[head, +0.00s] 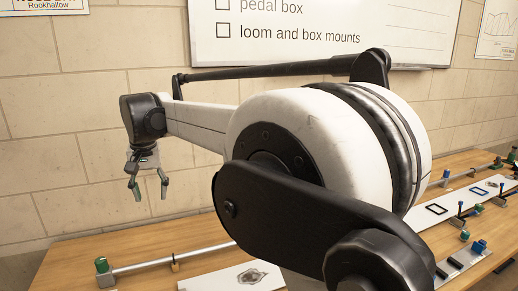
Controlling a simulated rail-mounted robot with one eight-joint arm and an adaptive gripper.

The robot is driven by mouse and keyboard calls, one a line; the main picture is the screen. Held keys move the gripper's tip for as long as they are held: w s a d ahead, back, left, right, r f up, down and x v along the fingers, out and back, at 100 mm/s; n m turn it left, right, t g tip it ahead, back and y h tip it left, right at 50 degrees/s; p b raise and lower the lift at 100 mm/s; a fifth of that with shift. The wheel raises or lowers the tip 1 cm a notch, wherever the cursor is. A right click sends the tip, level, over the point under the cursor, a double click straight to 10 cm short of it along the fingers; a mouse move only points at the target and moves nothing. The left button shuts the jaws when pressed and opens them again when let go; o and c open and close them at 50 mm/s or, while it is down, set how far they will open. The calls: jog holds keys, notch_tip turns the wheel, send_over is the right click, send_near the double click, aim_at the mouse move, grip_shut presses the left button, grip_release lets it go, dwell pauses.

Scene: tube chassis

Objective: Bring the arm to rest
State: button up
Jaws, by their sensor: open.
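My gripper (149,187) hangs at the end of my arm in the left part of the head view. My arm's large white joint fills the middle and right and hides much of the table.
A metal tube (150,264) with a green end piece lies on the table below my gripper. A white plate (225,279) with a dark oval mark lies nearby. Several small fixtures and panels stand at the right. A whiteboard (290,50) hangs on the wall.

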jog(key=s+d+r+m+t, duration=0.1)
jog(key=s+d+r, duration=0.15)
jog(key=d, duration=0.75)
jog(key=s+d+r+t, duration=0.1)
jog(key=s+d, duration=0.2)
jog(key=d, duration=0.8)
jog(key=s+d+r+m+t, duration=0.1)
jog(key=s+d+r, duration=0.15)
jog(key=d, duration=0.75)
jog(key=s+d+f+t, duration=0.1)
jog(key=s+d+f, duration=0.5)
jog(key=s+d, duration=0.3)
jog(key=s+d+f+m+t+h, duration=0.1)
jog(key=s+d+f+t, duration=0.1)
jog(key=s+d+f, duration=0.4)
jog(key=s+d, duration=0.4)
jog(key=shift+s+f, duration=0.35)
